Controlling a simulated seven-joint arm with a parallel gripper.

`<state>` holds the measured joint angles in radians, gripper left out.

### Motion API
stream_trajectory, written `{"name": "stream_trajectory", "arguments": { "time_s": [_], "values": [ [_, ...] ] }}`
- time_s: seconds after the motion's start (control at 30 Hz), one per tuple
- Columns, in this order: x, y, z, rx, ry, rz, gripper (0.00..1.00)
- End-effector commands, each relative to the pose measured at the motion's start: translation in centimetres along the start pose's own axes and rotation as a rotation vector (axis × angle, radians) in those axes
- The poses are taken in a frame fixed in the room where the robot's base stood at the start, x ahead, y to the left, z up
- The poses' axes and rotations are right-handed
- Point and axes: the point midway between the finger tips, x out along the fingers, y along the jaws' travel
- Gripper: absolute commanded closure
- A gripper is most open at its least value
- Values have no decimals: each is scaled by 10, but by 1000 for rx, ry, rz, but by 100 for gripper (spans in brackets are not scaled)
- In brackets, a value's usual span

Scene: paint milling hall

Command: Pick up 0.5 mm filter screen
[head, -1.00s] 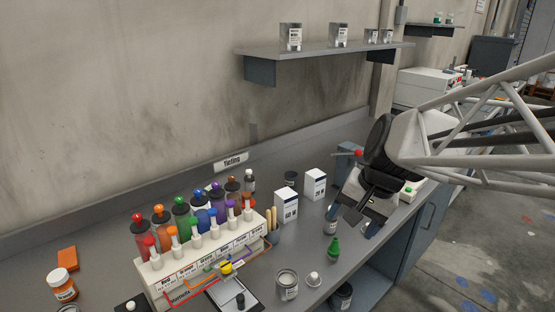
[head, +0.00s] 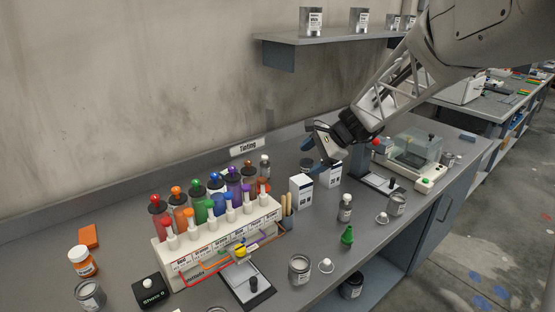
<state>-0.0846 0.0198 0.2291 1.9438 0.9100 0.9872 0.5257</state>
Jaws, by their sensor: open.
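Two white boxes with dark blue markings and small print stand side by side on the grey bench: a nearer left box (head: 301,191) and a farther right box (head: 331,175). The print is too small to read, so I cannot tell which, if either, is the 0.5 mm filter screen. My gripper (head: 313,156) is open and seems empty. Its blue-grey fingers hang just above and behind the boxes, their tips in front of the wall side of the bench. I cannot tell whether it touches a box. The right box's top is partly covered by the gripper.
A rack (head: 220,236) of coloured bottles and white droppers stands to the left. A balance (head: 412,155) stands right. A shelf (head: 330,41) hangs above.

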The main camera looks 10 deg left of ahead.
Motion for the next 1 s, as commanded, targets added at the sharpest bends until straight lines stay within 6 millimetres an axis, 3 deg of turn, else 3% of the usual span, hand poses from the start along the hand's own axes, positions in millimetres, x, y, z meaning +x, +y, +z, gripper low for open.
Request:
{"name": "stream_trajectory", "arguments": {
  "time_s": [0.5, 1.0],
  "values": [
    [99, -94, -69, 352, -172, -123, 24],
    [202, -160, -140, 685, -337, -221, 24]
  ]
}}
